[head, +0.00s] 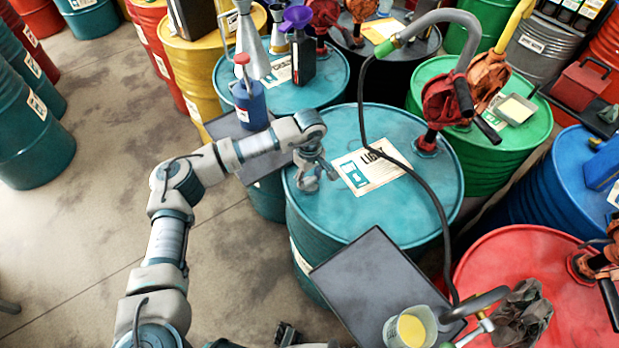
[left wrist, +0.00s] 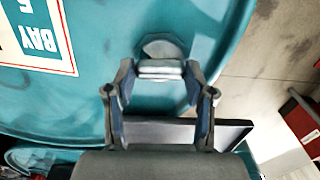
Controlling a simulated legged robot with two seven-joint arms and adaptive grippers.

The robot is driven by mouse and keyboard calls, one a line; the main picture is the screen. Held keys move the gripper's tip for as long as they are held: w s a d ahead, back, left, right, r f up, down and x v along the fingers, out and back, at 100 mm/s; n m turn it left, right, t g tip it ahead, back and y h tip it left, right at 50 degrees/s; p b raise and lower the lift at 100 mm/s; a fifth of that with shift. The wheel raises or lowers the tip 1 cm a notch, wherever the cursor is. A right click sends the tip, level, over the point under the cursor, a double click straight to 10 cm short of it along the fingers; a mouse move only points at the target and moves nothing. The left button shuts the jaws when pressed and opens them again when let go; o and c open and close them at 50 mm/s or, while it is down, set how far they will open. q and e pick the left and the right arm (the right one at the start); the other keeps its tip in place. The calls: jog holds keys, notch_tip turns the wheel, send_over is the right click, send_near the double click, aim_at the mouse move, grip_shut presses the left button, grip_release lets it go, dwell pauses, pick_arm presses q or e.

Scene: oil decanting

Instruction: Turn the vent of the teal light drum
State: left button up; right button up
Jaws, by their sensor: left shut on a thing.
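The teal drum (head: 340,225) stands in the middle of the head view, with a white label reading LIGHT (head: 372,171) on its lid. I cannot tell how far the vent is turned.
A black hose (head: 425,190) arches over the lid from a red pump (head: 440,103) at its right rim. A dark tray (head: 365,275) with a yellow-filled cup (head: 408,328) sits in front. A blue bottle (head: 250,103) stands behind my left wrist.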

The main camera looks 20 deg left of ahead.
aim_at(310, 179)
pick_arm(q)
jog(key=shift+m+b, duration=0.65)
jog(key=shift+m, duration=1.05)
pick_arm(e)
jog(key=shift+w+r, duration=0.2)
jog(key=shift+r, duration=0.8)
jog(key=shift+w+r, duration=0.2)
jog(key=shift+r, duration=0.8)
pick_arm(q)
jog(key=o, duration=1.2)
jog(key=shift+c, duration=0.2)
jog(key=shift+r, duration=0.1)
notch_tip(310, 179, up, 12)
